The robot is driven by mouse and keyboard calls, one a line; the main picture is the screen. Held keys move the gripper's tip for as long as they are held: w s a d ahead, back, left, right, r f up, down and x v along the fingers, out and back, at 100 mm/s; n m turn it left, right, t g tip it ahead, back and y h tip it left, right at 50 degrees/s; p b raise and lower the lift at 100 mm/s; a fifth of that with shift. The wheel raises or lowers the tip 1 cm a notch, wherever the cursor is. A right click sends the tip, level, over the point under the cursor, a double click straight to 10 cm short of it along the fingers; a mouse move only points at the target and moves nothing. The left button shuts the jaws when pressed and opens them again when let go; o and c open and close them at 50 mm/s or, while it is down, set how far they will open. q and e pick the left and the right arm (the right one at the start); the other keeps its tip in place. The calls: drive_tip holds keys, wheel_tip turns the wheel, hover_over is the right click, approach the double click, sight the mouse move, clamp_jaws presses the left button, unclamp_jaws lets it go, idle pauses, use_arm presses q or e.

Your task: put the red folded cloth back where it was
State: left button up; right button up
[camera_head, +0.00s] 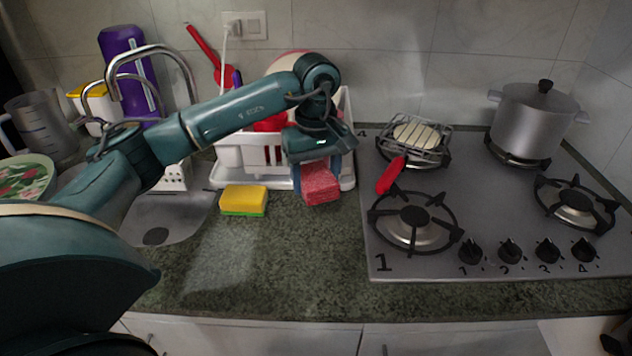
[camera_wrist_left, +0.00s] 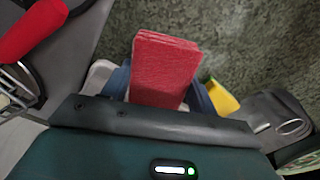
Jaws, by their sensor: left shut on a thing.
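The red folded cloth (camera_head: 320,183) is at the front of the white dish rack, below my left gripper (camera_head: 318,172). My left gripper is shut on the cloth, with a blue finger at each side of it. In the left wrist view the cloth (camera_wrist_left: 164,68) stands out between the two fingers (camera_wrist_left: 160,92) above the dark green counter. Whether the cloth's lower edge touches the counter I cannot tell. My right gripper is not in view.
A yellow and green sponge (camera_head: 244,200) lies on the counter (camera_head: 290,260) left of the cloth. The dish rack (camera_head: 350,150) stands behind. The stove (camera_head: 480,225) with a red-handled grill (camera_head: 415,140) is at right. The sink (camera_head: 165,225) is at left. The front counter is clear.

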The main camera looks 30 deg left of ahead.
sight(316, 186)
use_arm(q)
drive_tip(key=shift+w+a+f, duration=0.1)
drive_tip(key=shift+w+a, duration=0.15)
drive_tip(key=shift+w, duration=0.15)
wheel_tip(316, 186, down, 3)
drive_tip(key=shift+p, duration=0.35)
drive_tip(key=shift+f, duration=0.3)
drive_tip(key=o, duration=1)
drive_tip(key=shift+o, duration=0.2)
